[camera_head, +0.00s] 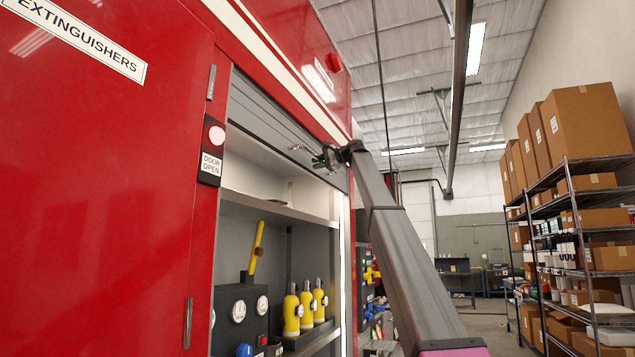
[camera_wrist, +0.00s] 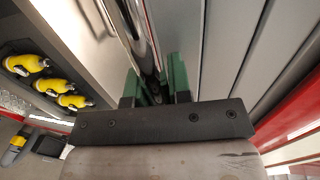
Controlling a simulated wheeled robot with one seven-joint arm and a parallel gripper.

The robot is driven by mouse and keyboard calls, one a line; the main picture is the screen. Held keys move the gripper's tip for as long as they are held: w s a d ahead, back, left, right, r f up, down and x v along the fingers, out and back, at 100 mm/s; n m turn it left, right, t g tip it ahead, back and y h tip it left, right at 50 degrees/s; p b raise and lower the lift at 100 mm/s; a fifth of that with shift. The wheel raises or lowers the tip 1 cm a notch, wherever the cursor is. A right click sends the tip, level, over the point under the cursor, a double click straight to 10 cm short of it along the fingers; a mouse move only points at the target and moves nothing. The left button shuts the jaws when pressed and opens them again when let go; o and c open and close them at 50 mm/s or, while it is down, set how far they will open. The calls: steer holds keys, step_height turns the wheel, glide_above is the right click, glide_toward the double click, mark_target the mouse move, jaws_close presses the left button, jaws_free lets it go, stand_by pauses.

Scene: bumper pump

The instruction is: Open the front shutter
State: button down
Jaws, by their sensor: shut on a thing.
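The front shutter (camera_head: 262,112) is a grey slatted door on the red fire truck. It is rolled up into the top of its opening, with only a band of slats still showing. Its slats also show at the right of the wrist view (camera_wrist: 232,50). My gripper (camera_head: 326,158) is at the shutter's lower edge, at the right end of its handle bar (camera_head: 300,149). In the wrist view, the green fingers of my gripper (camera_wrist: 155,88) are shut on the dark bar (camera_wrist: 145,52) between them. The exact contact is partly hidden by the gripper body.
The open compartment holds a shelf (camera_head: 262,207), yellow bottles (camera_head: 306,308) and a gauge panel (camera_head: 238,300). A red light on the "DOOR OPEN" sign (camera_head: 211,166) stands left of the opening. Shelves with boxes (camera_head: 585,215) are at the right; floor shows between.

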steer(key=shift+r, duration=1.7)
steer(key=c, duration=1.1)
jaws_free()
steer(key=shift+w, duration=0.1)
steer(key=shift+o, duration=0.2)
steer(key=shift+f, duration=0.1)
glide_toward(310, 158)
steer(key=v, duration=0.4)
steer(key=shift+w+d, duration=0.1)
steer(key=shift+d, duration=0.1)
